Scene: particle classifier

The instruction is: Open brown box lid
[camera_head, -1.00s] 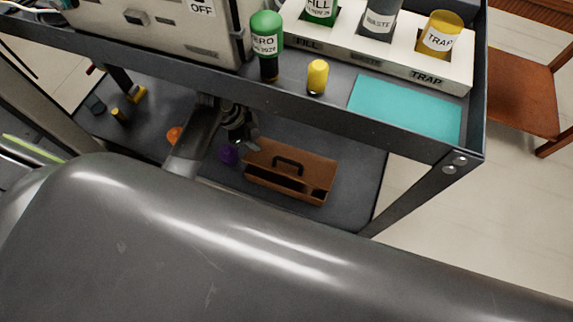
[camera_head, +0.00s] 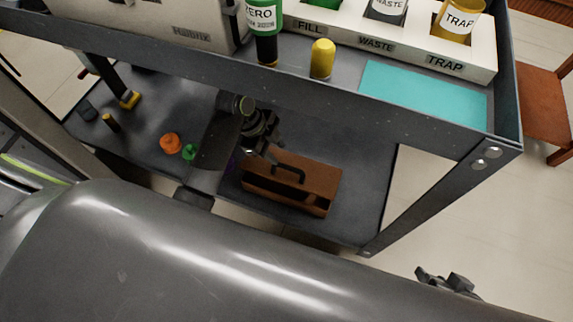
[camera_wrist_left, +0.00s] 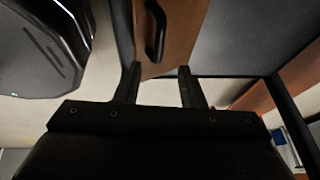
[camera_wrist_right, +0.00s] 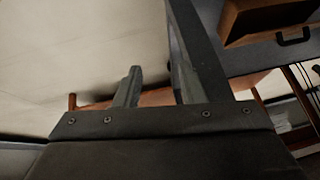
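The brown box (camera_head: 322,182) sits on the lower shelf of the cart. Its dark handle (camera_head: 288,171) is on the brown lid, and a dark recess shows along the near side. My left gripper (camera_head: 265,147) is at the box's far left edge, close to the handle. In the left wrist view its fingers (camera_wrist_left: 159,68) are apart and empty, with the brown lid and handle (camera_wrist_left: 156,30) just beyond them. I cannot tell whether they touch the box. My right gripper (camera_head: 447,282) is outside the cart at lower right; its fingers (camera_wrist_right: 153,72) are apart and empty.
The upper shelf (camera_head: 420,122) overhangs the lower one and holds bottles and a teal mat (camera_head: 425,92). A cart post (camera_head: 430,200) stands right of the box. Orange (camera_head: 170,143) and green (camera_head: 190,152) pieces lie left of my left arm.

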